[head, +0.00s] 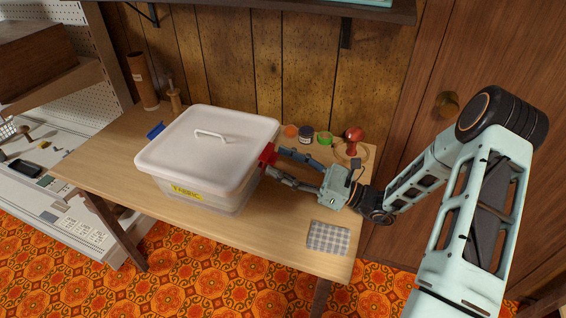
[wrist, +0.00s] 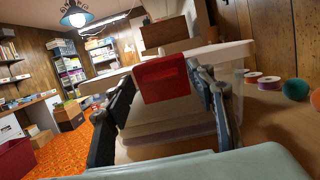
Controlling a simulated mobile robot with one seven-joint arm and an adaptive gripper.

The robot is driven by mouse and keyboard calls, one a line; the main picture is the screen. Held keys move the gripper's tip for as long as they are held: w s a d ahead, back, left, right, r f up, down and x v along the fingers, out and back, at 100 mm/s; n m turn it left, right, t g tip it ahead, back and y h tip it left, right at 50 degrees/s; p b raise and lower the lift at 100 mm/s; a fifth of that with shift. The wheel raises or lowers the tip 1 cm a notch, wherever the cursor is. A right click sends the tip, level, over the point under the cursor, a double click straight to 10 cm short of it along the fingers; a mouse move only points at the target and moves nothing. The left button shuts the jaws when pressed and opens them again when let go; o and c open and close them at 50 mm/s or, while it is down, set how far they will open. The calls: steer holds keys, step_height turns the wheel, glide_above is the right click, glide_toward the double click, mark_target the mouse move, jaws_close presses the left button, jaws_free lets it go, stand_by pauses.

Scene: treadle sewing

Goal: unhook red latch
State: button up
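The red latch (head: 267,154) is on the right side of the white lidded box (head: 206,137), near the lid rim. In the wrist view, the red latch (wrist: 163,78) faces me as a flat plate between my fingers. My gripper (head: 275,162) is at the box's right side with its fingers spread, one on each side of the latch. It also shows in the wrist view (wrist: 167,75), fingertips very close to the latch edges; contact is unclear. Whether the latch is hooked cannot be told. A blue latch (head: 155,130) sticks out from the box's left side.
The box stands on a wooden table (head: 110,165). A checked cloth (head: 329,238) lies near the front right edge. A shelf (head: 290,10) overhangs the back.

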steer(key=v, duration=1.2)
